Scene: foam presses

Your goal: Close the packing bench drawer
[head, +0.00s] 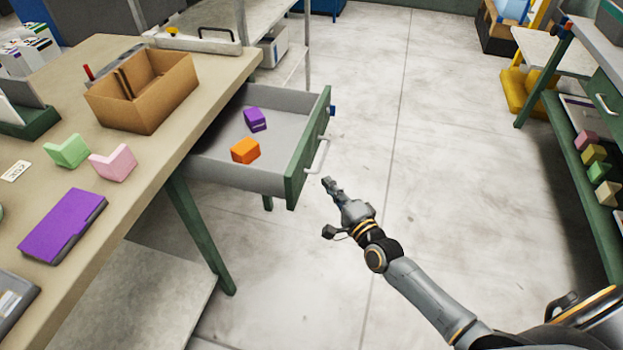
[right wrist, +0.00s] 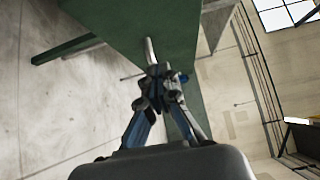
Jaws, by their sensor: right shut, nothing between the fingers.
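The packing bench drawer (head: 272,180) is pulled out from the right side of the bench (head: 110,215) in the head view. It has grey walls, a green front (head: 308,150) and a pale bar handle (head: 319,156). An orange block (head: 245,150) and a purple block (head: 255,119) lie inside it. My right gripper (head: 328,183) is shut and empty, just in front of the drawer front and near the handle. In the right wrist view the shut fingertips (right wrist: 157,72) point at the green front, close to the handle (right wrist: 150,50); contact cannot be told. My left gripper is out of view.
A cardboard box (head: 150,112), green and pink foam corners and a purple case (head: 62,226) lie on the bench. A green-framed shelf (head: 575,150) with foam blocks stands at the right. The floor between is clear.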

